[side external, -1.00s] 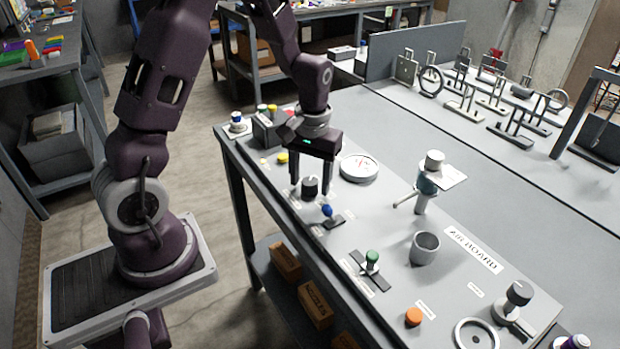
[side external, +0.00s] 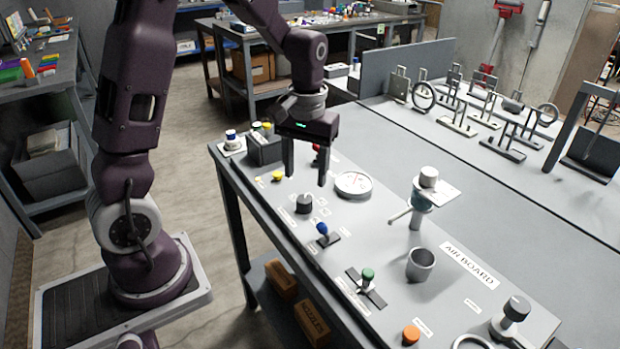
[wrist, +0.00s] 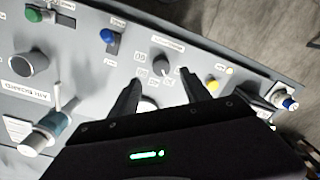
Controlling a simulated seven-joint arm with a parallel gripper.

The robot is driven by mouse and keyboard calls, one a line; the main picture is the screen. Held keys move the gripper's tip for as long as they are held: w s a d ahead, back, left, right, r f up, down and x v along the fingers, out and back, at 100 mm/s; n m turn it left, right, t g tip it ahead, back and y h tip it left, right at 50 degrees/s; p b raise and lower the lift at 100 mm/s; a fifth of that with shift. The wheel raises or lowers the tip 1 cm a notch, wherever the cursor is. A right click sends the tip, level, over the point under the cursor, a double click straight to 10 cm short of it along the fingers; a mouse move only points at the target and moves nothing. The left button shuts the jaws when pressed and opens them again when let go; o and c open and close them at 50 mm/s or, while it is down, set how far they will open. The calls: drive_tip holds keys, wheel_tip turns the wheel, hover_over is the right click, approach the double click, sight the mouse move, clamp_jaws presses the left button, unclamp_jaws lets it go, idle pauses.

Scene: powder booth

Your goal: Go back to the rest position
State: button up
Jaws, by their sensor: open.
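My gripper (side external: 306,176) is open and empty, its two fingers pointing down above the air board (side external: 386,268). In the side view the black knob (side external: 304,204) stands on the board just below the fingers, apart from them. In the wrist view my gripper (wrist: 160,85) shows its fingers spread, with the black knob (wrist: 160,67) visible beyond and between them. The white round gauge (side external: 353,184) lies right of the fingers in the side view. In the wrist view the gripper body hides most of it.
A blue-tipped lever (side external: 323,230), a green-tipped lever (side external: 367,276), a grey cup (side external: 420,264) and an upright valve (side external: 423,195) stand along the board. A dark box (side external: 265,147) is at its far left end. Metal frames (side external: 470,105) stand behind. Space above the board is free.

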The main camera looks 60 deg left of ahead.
drive_tip(key=s+d+r+m+t, duration=0.3)
drive_tip(key=s+d+r, duration=0.45)
drive_tip(key=r, duration=0.35)
drive_tip(key=s+d+m+t, duration=0.1)
drive_tip(key=s, duration=0.4)
drive_tip(key=s+d+r+m+t, duration=0.1)
drive_tip(key=s+m, duration=0.1)
drive_tip(key=s, duration=0.3)
drive_tip(key=shift+s+d+r+m+t, duration=0.2)
drive_tip(key=shift+d+r+m+t, duration=0.1)
drive_tip(key=shift+t, duration=0.1)
